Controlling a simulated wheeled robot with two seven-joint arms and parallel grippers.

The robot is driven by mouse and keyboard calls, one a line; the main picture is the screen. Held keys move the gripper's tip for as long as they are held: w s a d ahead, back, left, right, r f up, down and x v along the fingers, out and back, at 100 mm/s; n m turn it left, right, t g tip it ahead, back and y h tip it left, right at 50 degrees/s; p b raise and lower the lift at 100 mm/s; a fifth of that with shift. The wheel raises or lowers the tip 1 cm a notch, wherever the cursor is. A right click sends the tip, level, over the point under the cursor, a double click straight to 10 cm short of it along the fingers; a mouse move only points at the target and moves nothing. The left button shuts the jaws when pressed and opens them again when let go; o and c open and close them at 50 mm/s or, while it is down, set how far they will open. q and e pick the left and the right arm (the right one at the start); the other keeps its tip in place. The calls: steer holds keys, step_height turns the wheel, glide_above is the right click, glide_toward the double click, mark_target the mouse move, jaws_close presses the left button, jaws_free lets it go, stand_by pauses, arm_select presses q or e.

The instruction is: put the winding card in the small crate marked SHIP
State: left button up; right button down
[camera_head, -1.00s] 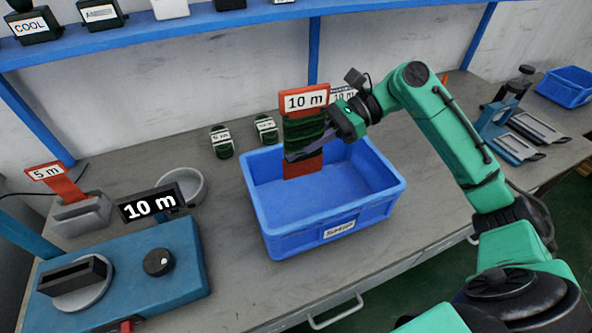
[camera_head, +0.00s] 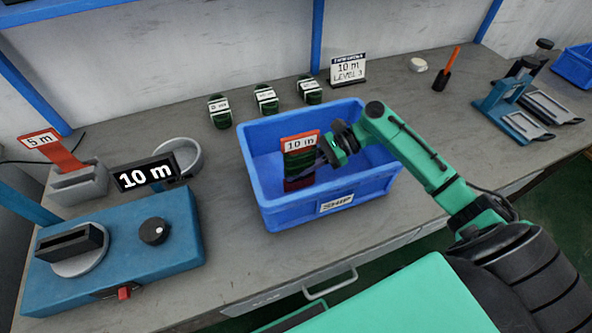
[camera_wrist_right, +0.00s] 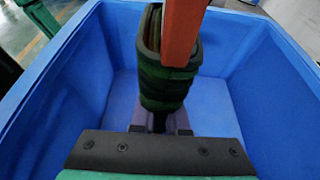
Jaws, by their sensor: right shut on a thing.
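The winding card (camera_head: 301,143) is red with a white "10 m" label and dark green cord wound round its middle. It stands roughly upright inside the blue crate marked SHIP (camera_head: 284,218), its lower part below the rim. My right gripper (camera_head: 322,154) is shut on the card and reaches in over the crate's right side. In the right wrist view the green winding (camera_wrist_right: 165,75) is between the jaws, with the blue walls around it. I cannot tell whether the card touches the crate floor. My left gripper is not in view.
A blue machine (camera_head: 120,245) with a "10 m" display stands at the left, beside a grey holder (camera_head: 78,187) with a red "5 m" card. Several small green coils (camera_head: 265,99) and a "10 m LEVEL 3" sign (camera_head: 347,70) stand behind the crate.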

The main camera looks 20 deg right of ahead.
steer(key=shift+w+d+f, duration=0.1)
steer(key=shift+f, duration=0.1)
steer(key=c, duration=0.9)
jaws_free()
steer(key=b+v, duration=0.1)
steer(key=v, duration=1.1)
steer(key=shift+r, duration=0.1)
